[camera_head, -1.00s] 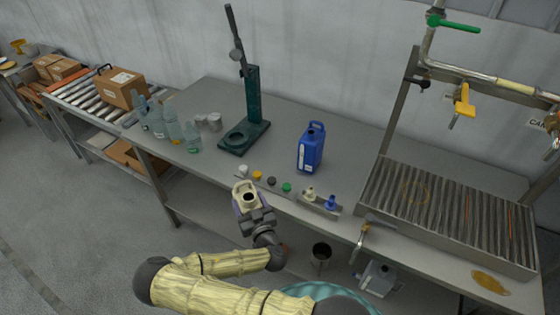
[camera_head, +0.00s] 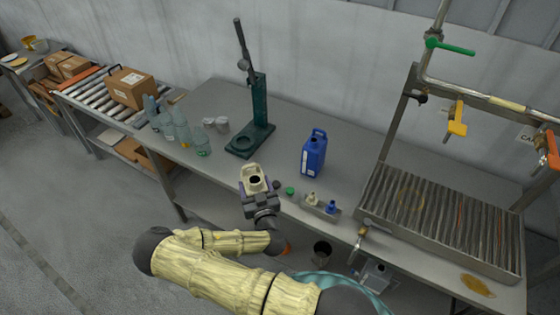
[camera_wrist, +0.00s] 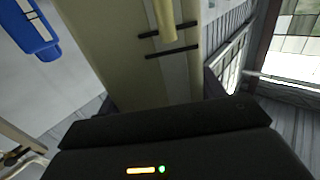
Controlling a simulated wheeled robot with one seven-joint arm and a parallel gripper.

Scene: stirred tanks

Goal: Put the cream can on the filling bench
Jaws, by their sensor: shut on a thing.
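My gripper (camera_head: 259,202) is shut on the cream can (camera_head: 254,177). In the head view the can's top with its dark round opening shows above the jaws, over the front edge of the filling bench (camera_head: 275,116). Whether the can touches the bench cannot be told. In the wrist view the cream can (camera_wrist: 135,45) fills the middle, with dark bars across it. Its lower part is hidden by the gripper in the head view.
A blue can (camera_head: 314,153) stands right of the cream can. A green capping press (camera_head: 252,115) stands behind, with clear bottles (camera_head: 178,130) to its left. Caps and a small block (camera_head: 320,205) lie along the front edge. A slatted drip tray (camera_head: 440,215) is at right.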

